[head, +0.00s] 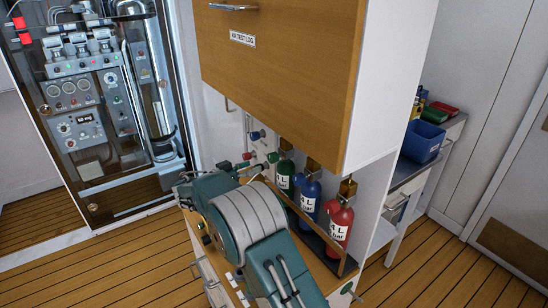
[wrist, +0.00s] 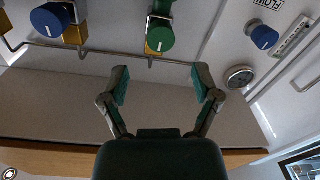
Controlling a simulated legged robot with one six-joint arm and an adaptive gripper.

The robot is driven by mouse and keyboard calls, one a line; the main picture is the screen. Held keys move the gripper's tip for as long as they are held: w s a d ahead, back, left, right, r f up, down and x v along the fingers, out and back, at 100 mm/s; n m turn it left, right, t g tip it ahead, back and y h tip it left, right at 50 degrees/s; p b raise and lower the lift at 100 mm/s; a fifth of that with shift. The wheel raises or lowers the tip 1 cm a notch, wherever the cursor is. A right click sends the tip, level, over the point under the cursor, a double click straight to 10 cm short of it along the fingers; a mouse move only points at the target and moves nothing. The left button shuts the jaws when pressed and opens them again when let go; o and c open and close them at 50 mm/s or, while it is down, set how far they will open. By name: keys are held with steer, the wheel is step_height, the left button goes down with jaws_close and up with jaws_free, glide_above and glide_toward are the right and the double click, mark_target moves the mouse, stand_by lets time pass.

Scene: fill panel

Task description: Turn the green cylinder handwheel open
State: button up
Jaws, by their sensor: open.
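The green handwheel (wrist: 160,40) is a round knob on a brass and green valve body, at the top middle of the wrist view. My gripper (wrist: 160,78) is open and empty. Its two fingers are spread wide, and the handwheel shows beyond the fingertips, about centred between them. I see no contact. In the head view, the green cylinder (head: 285,176) stands upright, left of the blue cylinder (head: 308,201) and the red cylinder (head: 340,226). My wrist covers much of the area in front of the green cylinder there.
A blue handwheel (wrist: 48,20) is at upper left in the wrist view. Another blue knob (wrist: 264,37) and a round gauge (wrist: 239,77) are at right. A thin pipe (wrist: 100,50) runs below the valves. A wooden cabinet (head: 280,70) overhangs the cylinders.

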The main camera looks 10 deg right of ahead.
mark_target(270, 159)
steer(key=x, duration=0.8)
steer(key=shift+w+d+f, duration=0.1)
steer(key=shift+d, duration=0.05)
steer(key=shift+a, duration=0.35)
jaws_close()
